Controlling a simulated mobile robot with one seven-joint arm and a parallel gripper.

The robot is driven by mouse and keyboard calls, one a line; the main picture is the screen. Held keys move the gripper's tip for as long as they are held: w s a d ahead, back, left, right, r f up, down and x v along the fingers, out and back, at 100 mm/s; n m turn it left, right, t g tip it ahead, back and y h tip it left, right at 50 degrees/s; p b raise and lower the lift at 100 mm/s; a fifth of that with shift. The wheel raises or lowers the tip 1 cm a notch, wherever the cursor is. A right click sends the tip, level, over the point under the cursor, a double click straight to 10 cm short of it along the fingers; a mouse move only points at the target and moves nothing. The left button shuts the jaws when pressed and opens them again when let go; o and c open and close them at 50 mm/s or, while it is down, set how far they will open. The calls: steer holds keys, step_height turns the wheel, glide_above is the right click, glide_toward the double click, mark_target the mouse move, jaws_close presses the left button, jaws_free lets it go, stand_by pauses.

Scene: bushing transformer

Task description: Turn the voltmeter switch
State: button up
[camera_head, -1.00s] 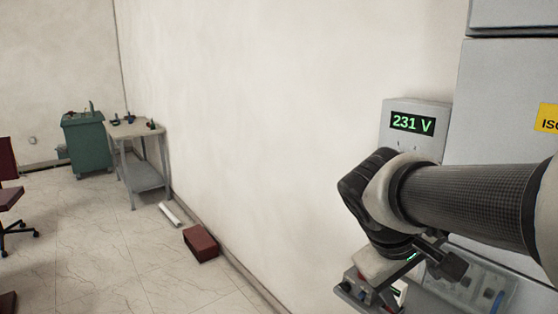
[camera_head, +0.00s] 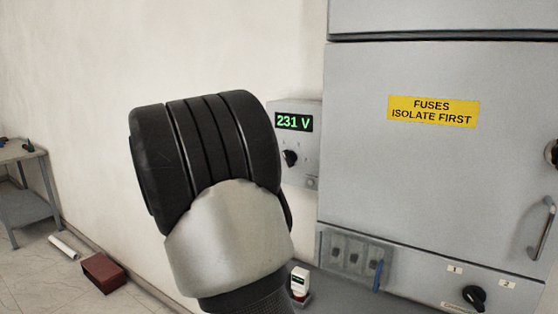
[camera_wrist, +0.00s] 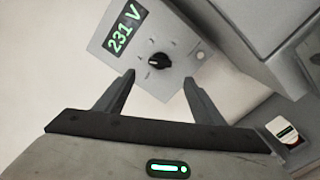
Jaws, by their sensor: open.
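The voltmeter (camera_head: 311,172) is a grey box on the wall beside the large cabinet, with a green display reading 231 V. Its black rotary switch (camera_head: 290,158) sits below the display, just right of my arm's dark joint. In the wrist view the voltmeter (camera_wrist: 190,28) appears tilted, with the switch (camera_wrist: 158,61) above and between my fingertips. My gripper (camera_wrist: 160,82) is open and empty, its fingers pointing toward the voltmeter and apart from the switch. In the head view my arm hides the gripper.
A grey cabinet (camera_head: 430,170) with a yellow fuse label (camera_head: 433,110) stands right of the voltmeter. A panel with several switches (camera_head: 352,254) and a black knob (camera_head: 474,296) is below. A small white device (camera_head: 299,281) sits low. A dark red box (camera_head: 103,272) lies on the floor.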

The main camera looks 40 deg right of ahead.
mark_target(286, 160)
steer(key=p+x, duration=0.1)
steer(key=x, duration=0.9)
steer(key=shift+w+d+p, duration=0.1)
steer(key=shift+d+p, duration=0.15)
steer(key=shift+p, duration=0.1)
steer(key=c, duration=1)
steer(key=shift+c, duration=0.2)
steer(key=shift+f+b, duration=0.1)
steer(key=shift+b, duration=0.3)
